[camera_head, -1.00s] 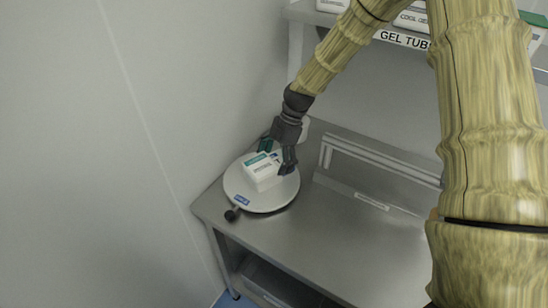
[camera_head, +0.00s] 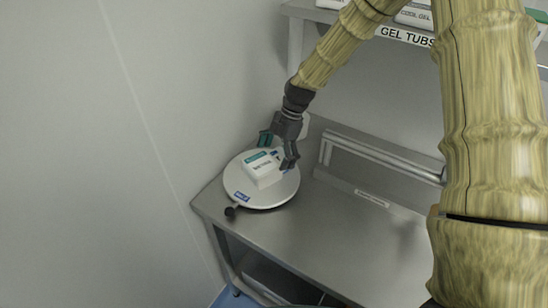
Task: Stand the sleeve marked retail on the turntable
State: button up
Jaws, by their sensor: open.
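A white box-like sleeve (camera_head: 264,172) with a teal band and dark print rests on the round pale turntable (camera_head: 244,194). Its print is too small to read, so I cannot tell if it says retail. My gripper (camera_head: 277,155) is just behind and above the sleeve, its dark fingers spread apart at the sleeve's far side. I cannot tell whether a finger touches it.
The turntable stands at the left end of a steel bench (camera_head: 310,235), near a grey wall. A metal rail (camera_head: 385,160) runs along the bench's back. A shelf labelled GEL TUBS (camera_head: 405,37) with white packs hangs above. The bench's middle is clear.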

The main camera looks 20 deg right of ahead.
jog(key=b+v, duration=0.3)
jog(key=v, duration=0.8)
jog(key=shift+b, duration=0.4)
